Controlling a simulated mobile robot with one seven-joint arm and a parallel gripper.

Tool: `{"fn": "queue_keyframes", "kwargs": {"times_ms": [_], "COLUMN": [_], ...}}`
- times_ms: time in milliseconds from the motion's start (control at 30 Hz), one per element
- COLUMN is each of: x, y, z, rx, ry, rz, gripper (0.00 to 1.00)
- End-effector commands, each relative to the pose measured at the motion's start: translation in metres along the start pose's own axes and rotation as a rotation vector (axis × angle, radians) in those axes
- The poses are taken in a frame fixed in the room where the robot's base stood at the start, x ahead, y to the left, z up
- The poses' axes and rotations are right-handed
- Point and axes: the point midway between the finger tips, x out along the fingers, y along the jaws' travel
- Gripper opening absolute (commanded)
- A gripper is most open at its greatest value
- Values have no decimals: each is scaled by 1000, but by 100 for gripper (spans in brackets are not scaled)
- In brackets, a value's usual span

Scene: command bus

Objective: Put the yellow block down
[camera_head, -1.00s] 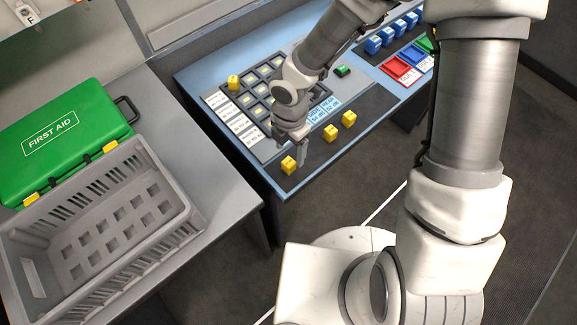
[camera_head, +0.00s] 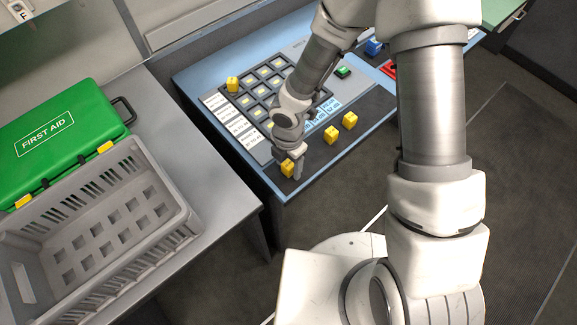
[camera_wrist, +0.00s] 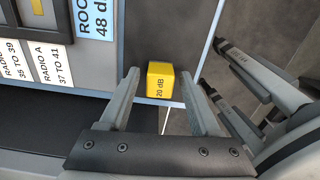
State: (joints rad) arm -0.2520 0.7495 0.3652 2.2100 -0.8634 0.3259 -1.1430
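A yellow block (camera_head: 287,169) marked "20 dB" stands on the dark strip at the console's near left corner. It also shows in the wrist view (camera_wrist: 160,82). My gripper (camera_head: 293,170) is down at this block. In the wrist view my gripper (camera_wrist: 160,75) is open, with one fingertip on each side of the block and a gap visible on both sides. Two more yellow blocks stand further right on the dark strip, one nearer (camera_head: 331,134) and one farther (camera_head: 349,121). Another yellow block (camera_head: 232,84) stands at the far left of the key grid.
The console (camera_head: 187,82) carries a grid of dark pads, labels and a green button (camera_head: 343,71). A grey crate (camera_head: 186,222) and green first aid case (camera_head: 90,110) are on the left bench.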

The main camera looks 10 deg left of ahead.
Motion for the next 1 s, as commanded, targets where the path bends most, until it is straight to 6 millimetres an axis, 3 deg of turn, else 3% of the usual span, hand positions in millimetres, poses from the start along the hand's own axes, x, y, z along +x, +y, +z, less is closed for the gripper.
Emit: {"fn": "queue_keyframes", "kwargs": {"times_ms": [33,333,767,867,1000], "x": [0,0,-5,-13,-39], "y": [0,0,0,0,1], "z": [0,0,0,1,1], "rx": [0,0,1,1,3], "ry": [0,0,0,-1,-2], "rz": [0,0,1,3,4], "gripper": [53,0,0,0,0]}}
